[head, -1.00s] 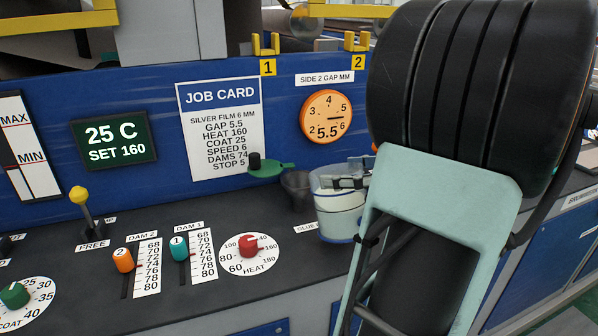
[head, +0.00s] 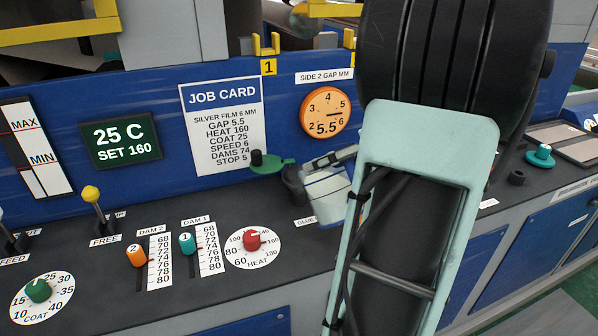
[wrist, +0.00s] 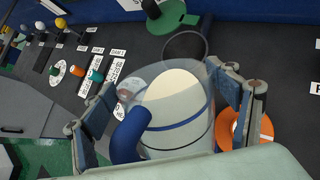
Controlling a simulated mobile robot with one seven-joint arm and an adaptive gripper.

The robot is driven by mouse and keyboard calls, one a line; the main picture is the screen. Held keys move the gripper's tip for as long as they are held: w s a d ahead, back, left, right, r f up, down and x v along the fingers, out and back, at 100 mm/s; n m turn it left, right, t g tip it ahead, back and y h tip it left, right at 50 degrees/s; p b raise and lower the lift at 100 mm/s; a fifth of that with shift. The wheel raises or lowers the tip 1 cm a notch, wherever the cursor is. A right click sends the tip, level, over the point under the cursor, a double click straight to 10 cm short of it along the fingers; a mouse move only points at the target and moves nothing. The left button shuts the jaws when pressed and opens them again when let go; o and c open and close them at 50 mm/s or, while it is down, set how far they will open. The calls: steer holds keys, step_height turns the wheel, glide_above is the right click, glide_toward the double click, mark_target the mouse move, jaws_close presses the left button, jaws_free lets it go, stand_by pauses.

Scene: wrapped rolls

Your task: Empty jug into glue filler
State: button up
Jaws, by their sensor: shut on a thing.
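The jug (head: 328,195) is clear, with pale contents and blue bands. In the head view it leans to the left, its upper part close beside the dark cup-shaped glue filler (head: 293,183). My gripper (wrist: 172,88) is shut on the jug, one finger on each side. In the wrist view the jug (wrist: 178,108) shows pale contents and a thick blue handle, and the filler's dark round mouth (wrist: 185,46) lies just beyond its rim. A green lid (head: 272,165) with a black knob is swung aside, left of the filler. My arm hides part of the jug's right side. No stream shows.
The console top holds a red heat knob (head: 252,239), dam sliders (head: 187,243), a yellow-topped lever (head: 91,194) and a green coat knob (head: 38,290). The blue panel with the job card (head: 222,125) rises behind. An orange disc (wrist: 236,130) lies right of the jug.

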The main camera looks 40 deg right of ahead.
steer(key=shift+w+r, duration=0.2)
steer(key=g+p, duration=0.1)
steer(key=p, duration=0.1)
steer(key=shift+w+g+p, duration=0.3)
steer(key=shift+w+p, duration=0.05)
steer(key=shift+w, duration=0.05)
steer(key=shift+f, duration=0.1)
steer(key=shift+w+r+m+g+p, duration=0.35)
steer(key=shift+g+p, duration=0.25)
steer(key=shift+p, duration=0.55)
